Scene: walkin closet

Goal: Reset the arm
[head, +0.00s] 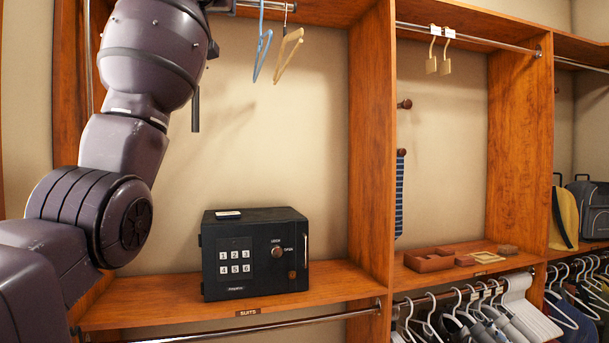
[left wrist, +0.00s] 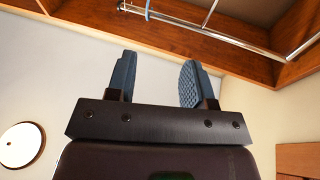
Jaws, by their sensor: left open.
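My left arm (head: 125,150) comes in from the left of the head view and reaches up past the top edge, in front of the closet's left bay. My left gripper (left wrist: 158,82) shows in the left wrist view. Its two blue-grey padded fingers are wide apart with nothing between them. Behind and above the fingers are a wooden beam (left wrist: 190,45) and a metal rail (left wrist: 230,33). The gripper's fingertips cannot be made out in the head view. My right gripper is in neither view.
A black keypad safe (head: 255,255) stands on the wooden shelf (head: 150,306). A blue hanger (head: 262,45) and a wooden hanger (head: 289,50) hang from the upper rail beside my arm. An upright panel (head: 370,150) divides the bays. A brown tray (head: 428,262) lies further right.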

